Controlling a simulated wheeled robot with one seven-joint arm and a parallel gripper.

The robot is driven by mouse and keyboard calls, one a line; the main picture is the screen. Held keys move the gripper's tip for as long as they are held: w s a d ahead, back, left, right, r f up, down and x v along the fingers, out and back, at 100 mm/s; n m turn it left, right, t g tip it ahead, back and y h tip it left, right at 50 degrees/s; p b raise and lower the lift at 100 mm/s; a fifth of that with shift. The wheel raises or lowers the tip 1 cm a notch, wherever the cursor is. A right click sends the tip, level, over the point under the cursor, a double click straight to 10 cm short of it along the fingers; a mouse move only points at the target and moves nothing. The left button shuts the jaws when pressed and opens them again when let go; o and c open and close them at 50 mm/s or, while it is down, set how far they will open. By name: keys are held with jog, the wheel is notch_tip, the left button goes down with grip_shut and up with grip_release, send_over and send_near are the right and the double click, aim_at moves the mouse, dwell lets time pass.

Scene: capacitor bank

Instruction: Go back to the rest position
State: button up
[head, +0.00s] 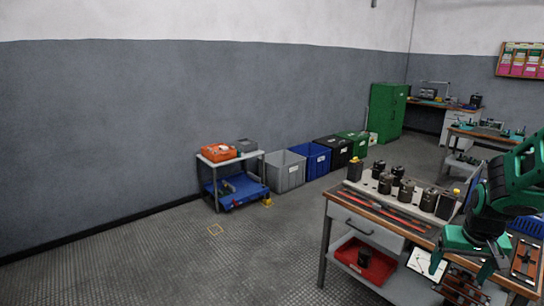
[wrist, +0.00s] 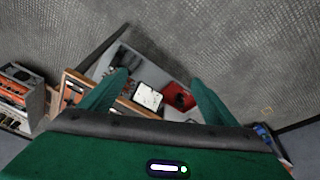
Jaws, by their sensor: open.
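My gripper (wrist: 163,92) is open in the wrist view, its two green fingers apart with nothing between them. Beyond the fingers, lower down, the wrist view shows a white panel (wrist: 147,97) and a red bin (wrist: 180,97) on the shelf under the workbench. In the head view my green and dark arm hangs at the right edge, over the right part of the workbench (head: 340,213).
Several dark capacitors (head: 403,190) stand on the bench top. A red bin (head: 366,260) sits on its lower shelf. A cart (head: 205,160) with an orange box (head: 217,153) stands by the wall, beside a grey bin (head: 286,172) and other bins. The floor at left is clear.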

jog(key=s+a+r+g, duration=0.1)
jog(key=s+a+r, duration=0.1)
jog(key=s, duration=0.5)
jog(key=s+a+r+m+g+y, duration=0.1)
jog(key=s+a+r, duration=0.1)
jog(key=s, duration=0.5)
jog(key=s+a+r+m+y, duration=0.1)
jog(key=s+a+r, duration=0.2)
jog(key=s, duration=0.4)
jog(key=shift+a+g, duration=0.4)
jog(key=shift+a, duration=0.05)
jog(key=shift+w+f, duration=0.3)
jog(key=shift+w, duration=0.25)
